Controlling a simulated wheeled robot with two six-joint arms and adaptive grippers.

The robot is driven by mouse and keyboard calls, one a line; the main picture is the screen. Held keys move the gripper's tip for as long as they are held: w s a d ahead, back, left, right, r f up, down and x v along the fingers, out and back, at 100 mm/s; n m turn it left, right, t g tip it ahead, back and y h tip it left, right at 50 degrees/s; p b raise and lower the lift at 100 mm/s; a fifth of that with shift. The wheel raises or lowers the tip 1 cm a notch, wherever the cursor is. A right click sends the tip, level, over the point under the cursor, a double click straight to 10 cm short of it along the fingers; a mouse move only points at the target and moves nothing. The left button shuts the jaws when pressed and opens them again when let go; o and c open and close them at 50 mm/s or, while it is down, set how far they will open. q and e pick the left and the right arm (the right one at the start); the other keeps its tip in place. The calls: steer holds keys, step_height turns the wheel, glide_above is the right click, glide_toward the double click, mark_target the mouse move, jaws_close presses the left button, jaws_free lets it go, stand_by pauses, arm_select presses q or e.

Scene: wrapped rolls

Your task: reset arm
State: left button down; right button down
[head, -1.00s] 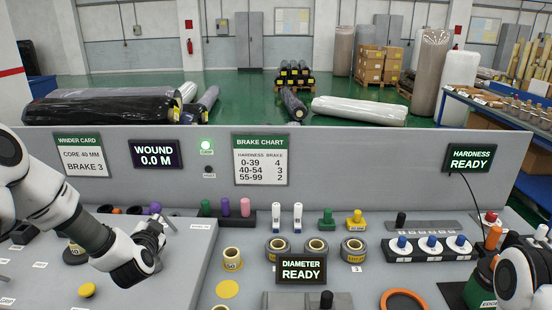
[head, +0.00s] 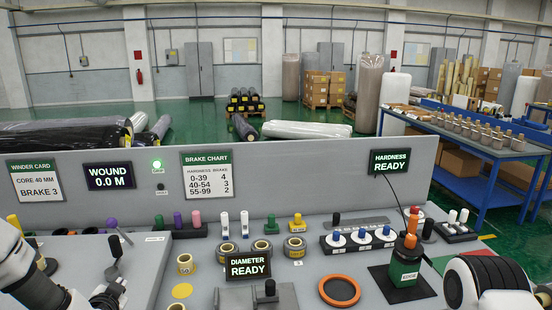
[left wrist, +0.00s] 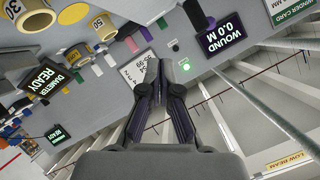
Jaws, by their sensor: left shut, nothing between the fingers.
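The grey bench panel carries the WOUND display (head: 109,176) and brake chart (head: 207,174). The diameter display (head: 248,266) and orange ring (head: 340,290) stand centre and right.

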arm_select(q)
steer(key=s+d+f+n+g+h, duration=0.1)
steer(key=s+d+f+g+h, duration=0.15)
steer(key=s+d+f, duration=0.55)
steer(key=s+d+f+g+h, duration=0.2)
steer(key=s+d+f+g, duration=0.3)
steer(key=f, duration=0.5)
steer(key=s+d+f+n+g, duration=0.1)
steer(key=s+d+f+g, duration=0.1)
steer(key=s, duration=0.8)
steer(key=s+d+f+n+g, duration=0.1)
steer(key=s+d+f+g, duration=0.2)
steer(key=s, duration=0.7)
steer(key=shift+s+d+f+n, duration=0.3)
steer(key=shift+d+f+n, duration=0.1)
steer(key=shift+f, duration=0.4)
steer(key=shift+a, duration=0.1)
